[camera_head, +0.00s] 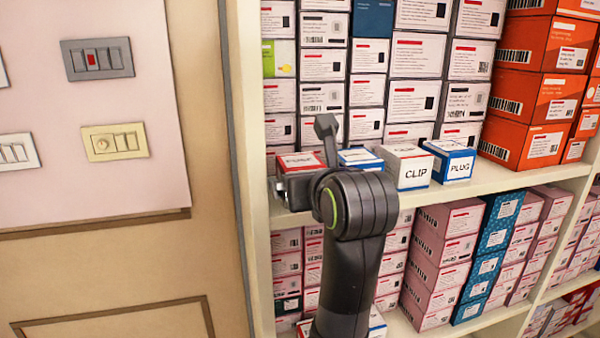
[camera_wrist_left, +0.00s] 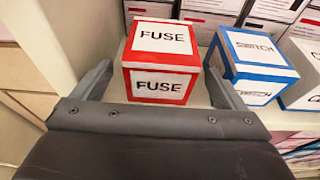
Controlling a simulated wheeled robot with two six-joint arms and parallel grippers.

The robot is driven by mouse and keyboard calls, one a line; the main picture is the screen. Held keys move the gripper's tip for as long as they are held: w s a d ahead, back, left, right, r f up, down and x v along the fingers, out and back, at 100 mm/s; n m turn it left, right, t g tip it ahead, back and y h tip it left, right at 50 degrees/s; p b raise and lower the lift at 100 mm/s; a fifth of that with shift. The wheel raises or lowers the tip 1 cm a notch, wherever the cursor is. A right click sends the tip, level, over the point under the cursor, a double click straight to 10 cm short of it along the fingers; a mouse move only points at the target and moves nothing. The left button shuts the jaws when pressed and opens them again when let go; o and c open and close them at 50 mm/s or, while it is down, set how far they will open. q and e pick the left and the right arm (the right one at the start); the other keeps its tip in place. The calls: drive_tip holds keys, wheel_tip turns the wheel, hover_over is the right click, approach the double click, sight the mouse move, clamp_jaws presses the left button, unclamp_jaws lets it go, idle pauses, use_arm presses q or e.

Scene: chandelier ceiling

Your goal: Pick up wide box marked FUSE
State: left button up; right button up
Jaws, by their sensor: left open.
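The FUSE box (camera_head: 300,160) is red and white and stands at the left end of the middle shelf in the head view. In the left wrist view the FUSE box (camera_wrist_left: 162,62) shows its label on top and front. My left gripper (camera_wrist_left: 161,82) is open, with one finger on each side of the box's front part. The right finger lies in the gap between the FUSE box and the SWITCH box. Contact cannot be told. In the head view my left arm partly hides the FUSE box. My right gripper is not in view.
A blue and white SWITCH box (camera_wrist_left: 255,65) stands close on the right. Farther right are the CLIP box (camera_head: 412,170) and the PLUG box (camera_head: 452,162). Stacked cartons (camera_head: 365,88) stand behind. The shelf's side panel (camera_head: 250,110) is close on the left.

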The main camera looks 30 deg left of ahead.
use_arm(q)
drive_tip(key=shift+w+a+r+p, duration=0.1)
drive_tip(key=shift+w+a+p, duration=0.25)
drive_tip(key=shift+p, duration=0.1)
drive_tip(key=p+x, duration=0.2)
drive_tip(key=x, duration=0.2)
drive_tip(key=shift+w+a, duration=0.1)
drive_tip(key=shift+a, duration=0.15)
drive_tip(key=shift+d, duration=0.1)
drive_tip(key=shift+c, duration=0.3)
drive_tip(key=c, duration=1.1)
drive_tip(key=shift+o, duration=0.2)
